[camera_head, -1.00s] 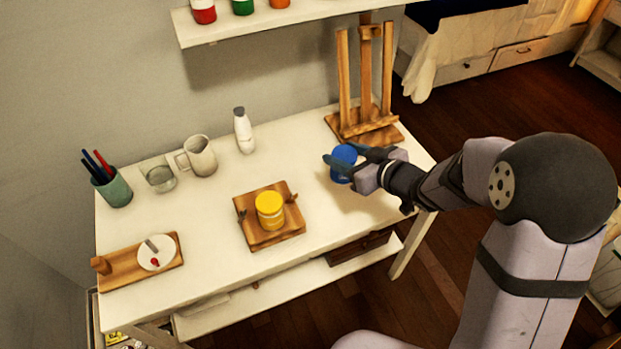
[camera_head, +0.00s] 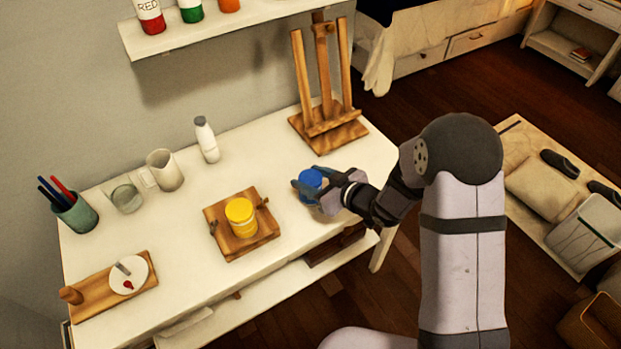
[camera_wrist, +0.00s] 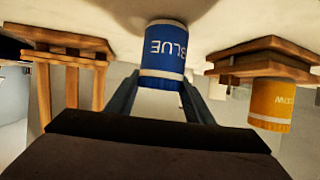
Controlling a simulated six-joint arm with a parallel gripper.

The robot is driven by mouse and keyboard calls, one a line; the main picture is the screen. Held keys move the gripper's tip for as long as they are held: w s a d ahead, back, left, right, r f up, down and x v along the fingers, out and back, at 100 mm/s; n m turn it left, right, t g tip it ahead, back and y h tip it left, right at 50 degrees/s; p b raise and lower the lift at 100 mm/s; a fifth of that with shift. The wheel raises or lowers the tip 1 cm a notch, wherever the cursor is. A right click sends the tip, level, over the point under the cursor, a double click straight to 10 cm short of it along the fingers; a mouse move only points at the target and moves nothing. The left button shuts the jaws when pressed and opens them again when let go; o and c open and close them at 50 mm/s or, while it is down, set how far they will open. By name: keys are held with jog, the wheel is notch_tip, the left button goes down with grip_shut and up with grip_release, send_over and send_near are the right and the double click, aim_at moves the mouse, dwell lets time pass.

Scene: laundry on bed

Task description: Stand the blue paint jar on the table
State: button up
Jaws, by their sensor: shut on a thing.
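The blue paint jar (camera_head: 312,180) is at the right part of the white table (camera_head: 150,250), in front of the easel. My gripper (camera_head: 308,187) is shut on it, with a finger on each side. In the wrist view, which shows the scene upside down, the blue jar (camera_wrist: 163,55) is between the fingers (camera_wrist: 160,100), its "BLUE" label inverted. The jar looks upright in the room. Its base is close to the tabletop; I cannot tell whether it touches.
A yellow jar (camera_head: 240,215) stands on a wooden stand (camera_head: 228,242) to the left. The easel (camera_head: 326,130) is behind my gripper. A white bottle (camera_head: 206,140), mug (camera_head: 165,170), glass (camera_head: 127,199) and pen cup (camera_head: 77,215) line the back. Bare tabletop surrounds the jar.

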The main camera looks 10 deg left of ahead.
jog(key=shift+f, duration=0.2)
jog(key=o, duration=1.2)
jog(key=shift+d+r, duration=0.1)
jog(key=shift+r, duration=0.05)
jog(key=v, duration=1.2)
